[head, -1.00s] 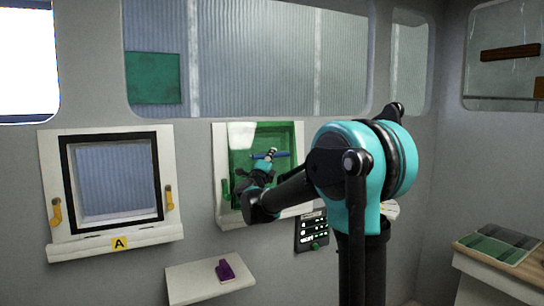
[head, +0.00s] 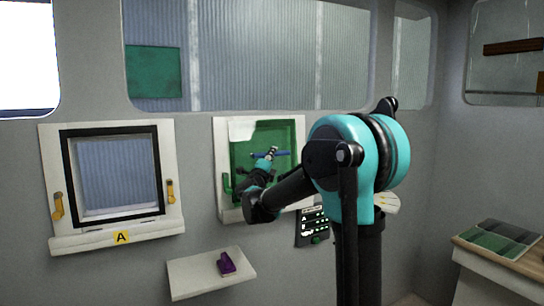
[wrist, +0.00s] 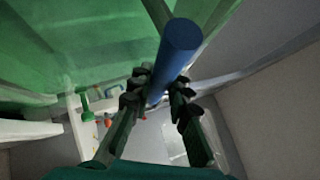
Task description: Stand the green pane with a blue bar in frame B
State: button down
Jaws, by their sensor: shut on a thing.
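The green pane (head: 246,162) stands upright against the second wall frame (head: 222,150), right of the frame marked A. Its label is hidden, so I cannot read whether it is frame B. My gripper (head: 268,161) is shut on the blue bar (head: 284,154) across the pane's face. In the wrist view, the gripper (wrist: 158,92) closes around the blue bar (wrist: 177,48), with the green pane (wrist: 75,40) at upper left. My arm hides the frame's lower right part. I cannot tell whether the pane is fully seated.
Frame A (head: 52,150) is at left with yellow latches (head: 57,205). A small shelf (head: 195,275) below holds a purple object (head: 226,263). A dark panel with lights (head: 312,226) hangs below the second frame. A bench (head: 500,270) with green samples (head: 497,240) stands at right.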

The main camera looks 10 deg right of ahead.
grip_release()
dwell(0.8)
dwell(0.7)
jog(key=v, duration=0.9)
dwell(1.3)
